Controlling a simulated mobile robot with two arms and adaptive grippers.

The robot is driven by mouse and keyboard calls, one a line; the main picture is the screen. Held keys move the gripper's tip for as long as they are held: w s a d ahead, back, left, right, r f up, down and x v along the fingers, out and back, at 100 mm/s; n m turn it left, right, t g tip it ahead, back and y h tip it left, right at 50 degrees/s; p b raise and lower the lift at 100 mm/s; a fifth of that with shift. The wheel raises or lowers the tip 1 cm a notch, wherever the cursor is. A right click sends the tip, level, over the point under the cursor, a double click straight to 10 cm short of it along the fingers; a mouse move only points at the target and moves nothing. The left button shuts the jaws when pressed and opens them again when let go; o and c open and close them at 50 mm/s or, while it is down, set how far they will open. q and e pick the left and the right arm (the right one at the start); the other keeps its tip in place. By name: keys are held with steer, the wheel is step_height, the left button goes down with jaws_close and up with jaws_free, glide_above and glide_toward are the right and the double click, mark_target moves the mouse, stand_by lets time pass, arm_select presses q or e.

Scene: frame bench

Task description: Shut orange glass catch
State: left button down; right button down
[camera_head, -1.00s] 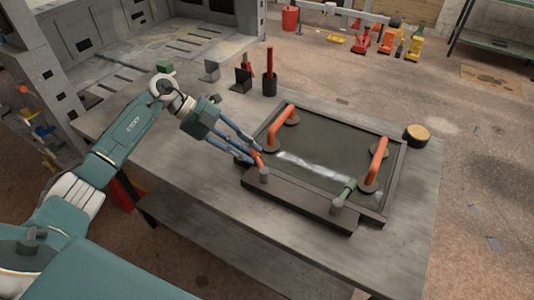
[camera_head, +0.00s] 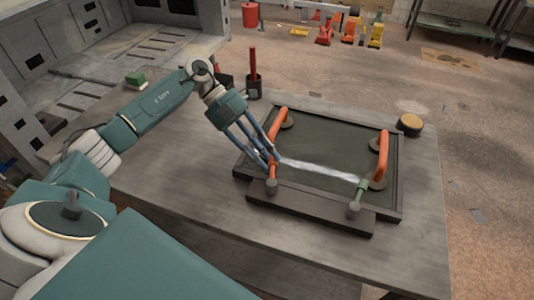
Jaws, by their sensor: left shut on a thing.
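The orange glass catch (camera_head: 272,173) is a short lever on a grey round pivot at the near left corner of the dark frame (camera_head: 320,208). My left gripper (camera_head: 270,160) is shut on the orange catch, and its fingers hide part of it. The lever points from its pivot towards the far side of the frame. A green catch (camera_head: 360,189) sits on a similar pivot at the near right, its lever reaching towards the glass edge. The dark glass pane (camera_head: 330,147) lies in the frame. My right gripper is not in view.
Two orange handles stand on the pane, one at the left (camera_head: 278,125) beside my left gripper, one at the right (camera_head: 382,155). A black cup with a red tool (camera_head: 253,83) and a round tan-topped pot (camera_head: 410,124) stand on the bench (camera_head: 200,190). The bench's right end is clear.

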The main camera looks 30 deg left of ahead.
arm_select(q)
steer(key=shift+w+r, duration=0.35)
steer(key=shift+r, duration=0.1)
steer(key=c, duration=1.6)
jaws_free()
steer(key=shift+s+f, duration=0.15)
steer(key=shift+f, duration=0.05)
steer(key=v, duration=1.2)
